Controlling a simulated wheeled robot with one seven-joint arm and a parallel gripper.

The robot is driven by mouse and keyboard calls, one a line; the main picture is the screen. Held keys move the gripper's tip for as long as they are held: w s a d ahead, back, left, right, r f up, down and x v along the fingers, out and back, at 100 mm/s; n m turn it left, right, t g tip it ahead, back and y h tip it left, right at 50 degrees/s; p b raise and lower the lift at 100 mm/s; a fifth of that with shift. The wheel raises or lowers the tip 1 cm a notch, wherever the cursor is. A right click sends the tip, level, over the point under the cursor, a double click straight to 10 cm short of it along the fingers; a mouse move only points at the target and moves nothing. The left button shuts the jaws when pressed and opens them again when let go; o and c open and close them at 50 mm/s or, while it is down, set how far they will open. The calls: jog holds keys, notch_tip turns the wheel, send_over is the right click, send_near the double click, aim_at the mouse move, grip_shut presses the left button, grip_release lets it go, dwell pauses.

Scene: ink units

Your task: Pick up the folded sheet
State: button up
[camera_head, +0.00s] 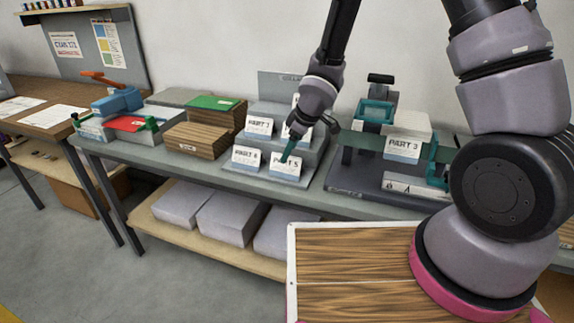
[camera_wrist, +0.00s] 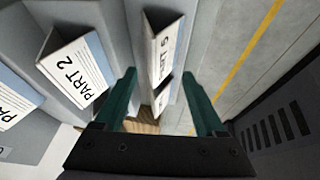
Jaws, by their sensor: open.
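Several folded white-and-blue sheets stand like tents on a grey stepped stand (camera_head: 312,158). The PART 5 folded sheet (camera_head: 285,168) is on the lower step, beside another folded sheet (camera_head: 247,159). The PART 1 folded sheet (camera_head: 259,127) is on a higher step. My gripper (camera_head: 288,154) is over the PART 5 sheet. In the wrist view my gripper (camera_wrist: 159,78) is open, its teal fingers on either side of that folded sheet (camera_wrist: 162,45) with gaps showing. The PART 2 folded sheet (camera_wrist: 74,68) is left of the fingers; in the head view my arm hides most of it.
A PART 3 block (camera_head: 404,147) sits in a fixture to the right. Wooden blocks (camera_head: 195,140) and a red-topped tray (camera_head: 128,123) stand to the left on the grey table (camera_head: 215,176). Grey boxes (camera_head: 227,217) lie on the shelf below. A bare floor strip shows in the wrist view.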

aim_at(287, 164)
jog(key=shift+w+x, duration=0.15)
jog(key=shift+x, duration=1.05)
jog(key=shift+w+x, duration=0.15)
jog(key=shift+x, duration=1)
jog(key=shift+d+f, duration=0.1)
jog(key=shift+f, duration=0.1)
grip_shut()
